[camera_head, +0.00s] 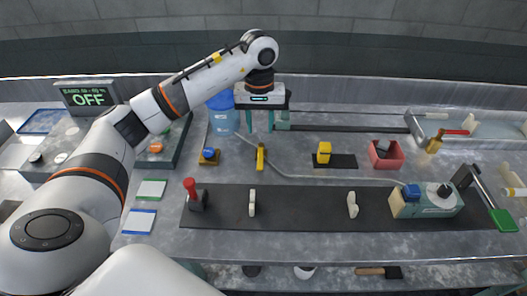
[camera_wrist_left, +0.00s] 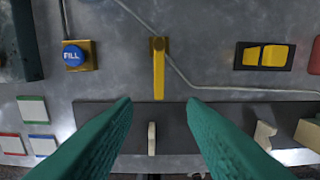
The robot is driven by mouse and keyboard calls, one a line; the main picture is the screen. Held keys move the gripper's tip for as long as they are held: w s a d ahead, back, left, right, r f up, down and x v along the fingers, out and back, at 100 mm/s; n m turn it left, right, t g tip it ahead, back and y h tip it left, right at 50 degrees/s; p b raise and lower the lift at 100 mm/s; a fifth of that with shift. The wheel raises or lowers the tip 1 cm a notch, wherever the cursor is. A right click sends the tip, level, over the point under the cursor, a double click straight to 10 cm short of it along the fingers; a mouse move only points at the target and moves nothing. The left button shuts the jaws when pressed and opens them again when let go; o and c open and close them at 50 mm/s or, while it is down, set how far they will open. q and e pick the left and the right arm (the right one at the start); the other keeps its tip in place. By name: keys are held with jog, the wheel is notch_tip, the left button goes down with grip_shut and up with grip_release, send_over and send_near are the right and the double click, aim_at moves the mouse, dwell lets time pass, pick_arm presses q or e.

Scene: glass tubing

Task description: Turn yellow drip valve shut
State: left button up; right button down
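The yellow drip valve (camera_head: 261,157) is a slim yellow lever on the grey bench top. In the left wrist view the yellow drip valve (camera_wrist_left: 158,70) stands upright in the picture, its pivot at the top and its free end toward me. My left gripper (camera_head: 262,122) has teal fingers spread apart and pointing down behind the valve in the head view. In the left wrist view my left gripper (camera_wrist_left: 158,103) is open and empty, with one finger on each side of the lever's line, not touching it. My right gripper is not in view.
A blue FILL button (camera_wrist_left: 73,55) is left of the valve; a yellow switch (camera_head: 323,153) and a red bin (camera_head: 386,165) are to its right. A red-handled lever (camera_head: 191,188) stands on a dark strip in front. A display (camera_head: 88,97) reads OFF.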

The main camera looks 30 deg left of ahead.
aim_at(260, 161)
pick_arm(q)
notch_tip(260, 161, down, 12)
jog(key=shift+s+r+p, duration=0.1)
jog(key=shift+p, duration=1.15)
grip_shut()
